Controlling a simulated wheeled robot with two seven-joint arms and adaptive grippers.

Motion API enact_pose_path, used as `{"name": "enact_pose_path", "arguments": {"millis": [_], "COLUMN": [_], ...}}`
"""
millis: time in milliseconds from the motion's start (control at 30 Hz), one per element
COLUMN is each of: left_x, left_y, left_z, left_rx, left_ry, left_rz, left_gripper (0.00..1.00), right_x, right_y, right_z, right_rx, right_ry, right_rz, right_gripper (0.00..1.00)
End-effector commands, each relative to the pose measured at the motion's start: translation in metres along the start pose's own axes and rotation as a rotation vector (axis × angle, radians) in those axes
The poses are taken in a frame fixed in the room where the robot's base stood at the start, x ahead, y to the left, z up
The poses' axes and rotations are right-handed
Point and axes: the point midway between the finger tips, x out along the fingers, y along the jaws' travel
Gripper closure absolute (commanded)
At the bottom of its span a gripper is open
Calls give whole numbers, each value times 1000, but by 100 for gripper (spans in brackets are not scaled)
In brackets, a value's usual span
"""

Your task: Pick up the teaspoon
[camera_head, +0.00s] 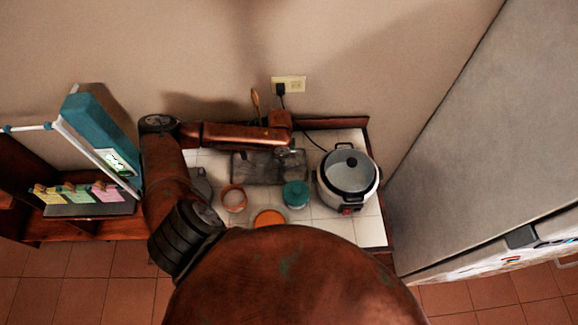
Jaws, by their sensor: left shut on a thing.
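My left arm comes in from the left and reaches across the counter. My left gripper (289,152) points down over the grey tray (245,172) at the back middle of the white tiled counter. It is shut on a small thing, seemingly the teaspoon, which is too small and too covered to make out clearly. I cannot tell whether it touches the tray. My right gripper is not in view.
A white rice cooker (349,172) stands at the right of the counter. A teal-lidded jar (296,193), an orange-rimmed bowl (233,199) and an orange thing (268,217) stand in front of the tray. A wooden utensil (255,99) stands near the wall. A fridge (480,150) is at right.

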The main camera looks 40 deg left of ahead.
Motion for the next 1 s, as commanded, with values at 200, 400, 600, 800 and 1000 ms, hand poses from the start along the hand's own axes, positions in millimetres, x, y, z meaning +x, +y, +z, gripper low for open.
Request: {"name": "enact_pose_path", "arguments": {"millis": [200, 400, 600, 800, 1000], "left_x": [-1, -24, -60, -98, -116], "left_y": [-1, -2, 22, 54, 100], "left_z": [0, 0, 4, 10, 19], "left_rx": [0, 0, 3, 4, 4], "left_ry": [0, 1, 1, 0, -1], "left_rz": [-2, -3, -1, -2, 1], "left_gripper": [100, 100, 100, 100, 100], "right_x": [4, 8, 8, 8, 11], "right_y": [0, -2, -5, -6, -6], "right_z": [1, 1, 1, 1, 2], "right_rx": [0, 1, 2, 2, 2], "right_ry": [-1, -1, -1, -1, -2], "right_rz": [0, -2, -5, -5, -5], "right_gripper": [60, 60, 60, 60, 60]}}
